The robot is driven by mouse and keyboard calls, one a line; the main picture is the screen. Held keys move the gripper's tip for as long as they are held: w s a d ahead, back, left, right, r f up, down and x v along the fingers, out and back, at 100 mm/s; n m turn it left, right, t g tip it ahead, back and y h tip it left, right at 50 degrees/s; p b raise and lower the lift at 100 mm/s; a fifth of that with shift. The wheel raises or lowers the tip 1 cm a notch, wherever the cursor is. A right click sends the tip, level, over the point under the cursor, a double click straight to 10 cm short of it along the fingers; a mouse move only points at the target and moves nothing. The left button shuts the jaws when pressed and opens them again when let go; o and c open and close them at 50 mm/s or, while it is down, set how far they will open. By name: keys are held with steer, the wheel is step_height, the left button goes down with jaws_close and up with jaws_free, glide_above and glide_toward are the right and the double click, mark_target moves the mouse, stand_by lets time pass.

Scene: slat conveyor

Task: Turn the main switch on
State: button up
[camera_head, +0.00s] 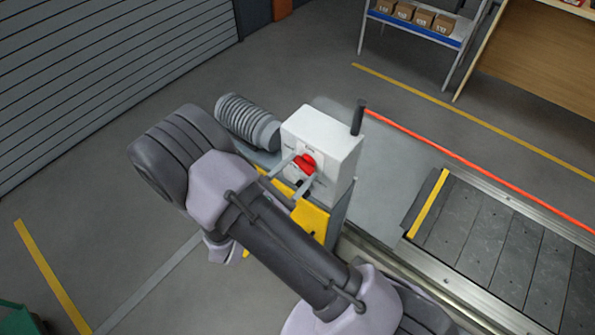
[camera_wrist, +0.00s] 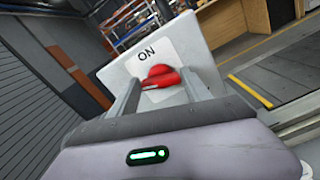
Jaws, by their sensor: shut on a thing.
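The main switch is a red rotary knob (camera_head: 306,163) on the front of a white switch box (camera_head: 338,143). In the wrist view the red knob (camera_wrist: 162,77) sits below the word ON on a pale label plate (camera_wrist: 147,56). My gripper (camera_head: 303,168) reaches the knob from the lower left. In the wrist view my gripper (camera_wrist: 160,80) has one finger on each side of the knob and is shut on it. The fingers hide part of the knob's edges and of the label, so I cannot tell the exact switch position.
The box stands on a yellow and grey post (camera_head: 311,218) at the conveyor's end. A dark cylinder (camera_head: 358,117) rises by the box's right corner. A ribbed grey motor (camera_head: 247,120) is to the left. The slat conveyor (camera_head: 500,240) runs right. Open floor lies left.

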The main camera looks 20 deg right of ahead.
steer(key=m+b, duration=0.1)
steer(key=m, duration=0.2)
steer(key=shift+f+m, duration=0.15)
steer(key=shift+m, duration=0.25)
steer(key=m+b, duration=0.2)
steer(key=m, duration=0.1)
steer(key=shift+s+f+m, duration=0.1)
steer(key=shift+m, duration=0.2)
steer(key=m+b, duration=0.3)
steer(key=m, duration=0.1)
steer(key=shift+d+f, duration=0.1)
steer(key=shift+m+b, duration=1)
steer(key=shift+m, duration=0.6)
steer(key=o, duration=1.4)
steer(key=shift+c, duration=0.2)
